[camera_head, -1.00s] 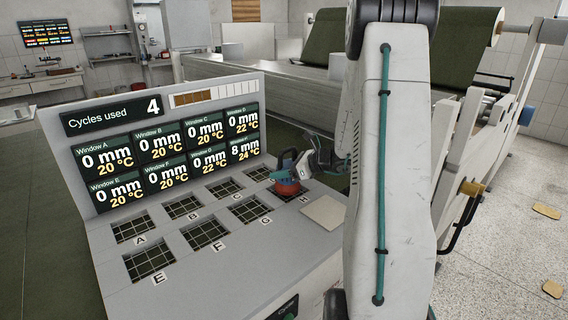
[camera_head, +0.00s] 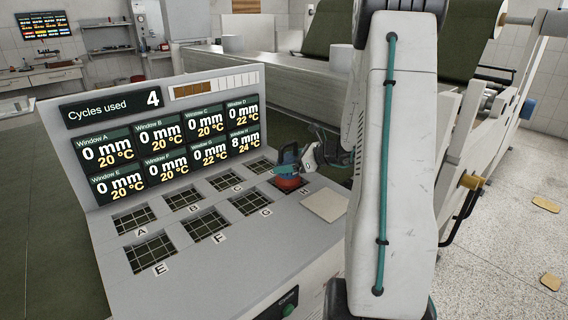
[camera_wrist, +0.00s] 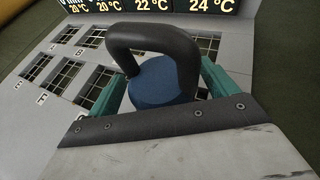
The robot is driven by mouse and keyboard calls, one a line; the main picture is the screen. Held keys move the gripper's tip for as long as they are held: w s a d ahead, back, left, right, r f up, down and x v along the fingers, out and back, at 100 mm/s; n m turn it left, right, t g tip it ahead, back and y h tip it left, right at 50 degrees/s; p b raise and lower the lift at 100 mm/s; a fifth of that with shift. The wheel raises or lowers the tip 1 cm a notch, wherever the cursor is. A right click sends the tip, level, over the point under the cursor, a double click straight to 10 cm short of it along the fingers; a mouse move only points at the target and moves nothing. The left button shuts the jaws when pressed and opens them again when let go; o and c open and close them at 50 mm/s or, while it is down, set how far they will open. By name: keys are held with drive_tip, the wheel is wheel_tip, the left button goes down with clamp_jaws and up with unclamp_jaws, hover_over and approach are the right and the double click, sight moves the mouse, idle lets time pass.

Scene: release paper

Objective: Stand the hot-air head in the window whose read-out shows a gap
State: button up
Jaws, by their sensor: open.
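The hot-air head (camera_head: 289,168) has a blue body, a dark loop handle and an orange-red base. It stands upright at window H (camera_head: 272,186), covering most of that opening. The read-out for window H (camera_head: 243,143) shows 8 mm and 24 °C; the other read-outs show 0 mm. My gripper (camera_head: 310,158) is at the head's right side. In the wrist view the handle and blue top of the head (camera_wrist: 160,85) lie between my open teal fingers (camera_wrist: 168,88). Whether a finger touches the head cannot be told.
The sloping console has other grid windows, such as D (camera_head: 260,166) and G (camera_head: 251,202). A pale square plate (camera_head: 325,205) lies right of window H. The display reads "Cycles used 4" (camera_head: 112,106). A roller machine (camera_head: 475,150) stands at the right.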

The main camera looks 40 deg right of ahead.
drive_tip(key=v, duration=1)
drive_tip(key=s+a+r+n+g+y, duration=0.1)
drive_tip(key=a+r+n+g, duration=0.3)
drive_tip(key=a, duration=0.5)
drive_tip(key=s+a+r+n+g, duration=0.1)
drive_tip(key=a+n+g, duration=0.1)
drive_tip(key=a+n, duration=0.5)
drive_tip(key=s+a+r+n+g+y, duration=0.1)
drive_tip(key=a+r+n+g, duration=0.25)
drive_tip(key=a, duration=0.65)
drive_tip(key=s+a+n+h, duration=0.3)
drive_tip(key=s+a+n, duration=0.1)
drive_tip(key=s+n, duration=0.4)
drive_tip(key=s+a+r+n+g+h, duration=0.1)
drive_tip(key=s+a+n+h, duration=0.3)
drive_tip(key=s+n, duration=0.4)
drive_tip(key=shift+s+a+h, duration=0.25)
drive_tip(key=shift+h, duration=0.05)
drive_tip(key=shift+r+n+g, duration=0.1)
drive_tip(key=shift+n+g, duration=0.15)
